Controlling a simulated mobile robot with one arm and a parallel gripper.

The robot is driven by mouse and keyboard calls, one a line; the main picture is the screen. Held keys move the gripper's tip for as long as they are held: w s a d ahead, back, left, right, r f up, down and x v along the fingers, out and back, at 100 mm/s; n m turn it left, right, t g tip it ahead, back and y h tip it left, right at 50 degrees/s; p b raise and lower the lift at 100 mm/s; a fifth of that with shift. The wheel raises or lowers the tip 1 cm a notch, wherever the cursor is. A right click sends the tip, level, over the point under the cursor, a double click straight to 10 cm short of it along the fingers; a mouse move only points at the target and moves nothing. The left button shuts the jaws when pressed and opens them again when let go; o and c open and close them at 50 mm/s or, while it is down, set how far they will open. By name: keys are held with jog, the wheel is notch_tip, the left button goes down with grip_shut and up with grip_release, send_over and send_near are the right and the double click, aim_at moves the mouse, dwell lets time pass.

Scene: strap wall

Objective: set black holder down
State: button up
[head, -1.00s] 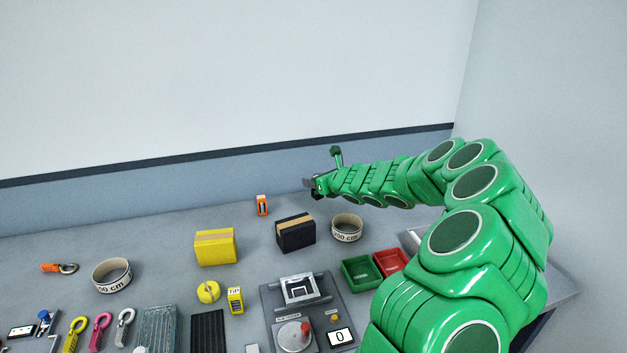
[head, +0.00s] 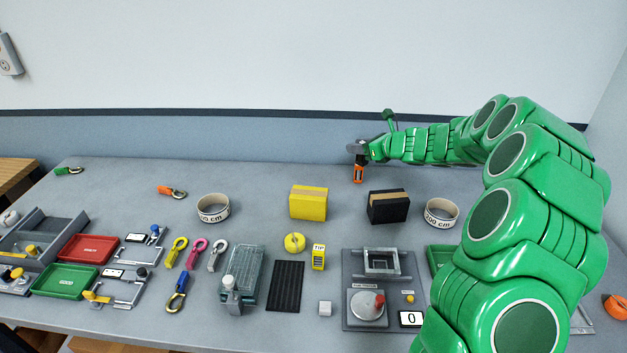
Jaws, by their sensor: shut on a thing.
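My gripper (head: 361,151) is at the back of the bench, right above and partly in front of a small orange item (head: 358,176). It is shut on a small dark thing (head: 352,147), which I take for the black holder. The thing is too small and too much mixed with the fingers to make out its shape. It appears above the bench top (head: 270,172); whether it touches the orange item I cannot tell.
A black box (head: 388,209) and a yellow box (head: 309,205) stand in front of my gripper. White strap rings (head: 213,209) lie on either side of them. A yellow tip box (head: 318,258) is nearer.

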jog(key=s+a+f+n+g+y, duration=0.1)
jog(key=s+a+n+g, duration=0.1)
jog(key=a, duration=0.4)
jog(key=s+a+f+n+g+y, duration=0.1)
jog(key=a+n+g+y, duration=0.1)
jog(key=a, duration=0.5)
jog(key=shift+h, duration=0.3)
jog(key=shift+w+a+f, duration=0.5)
jog(key=shift+w+f, duration=1.05)
jog(key=shift+w, duration=0.65)
jog(key=shift+w+a+f, duration=0.45)
jog(key=shift+w+f, duration=1.15)
jog(key=shift+w, duration=0.65)
jog(key=shift+w+a+f, duration=0.5)
jog(key=shift+w+f, duration=1.05)
jog(key=shift+w, duration=0.65)
jog(key=shift+f, duration=1.45)
jog(key=shift+f, duration=0.2)
jog(key=o, duration=1.1)
jog(key=shift+r, duration=0.1)
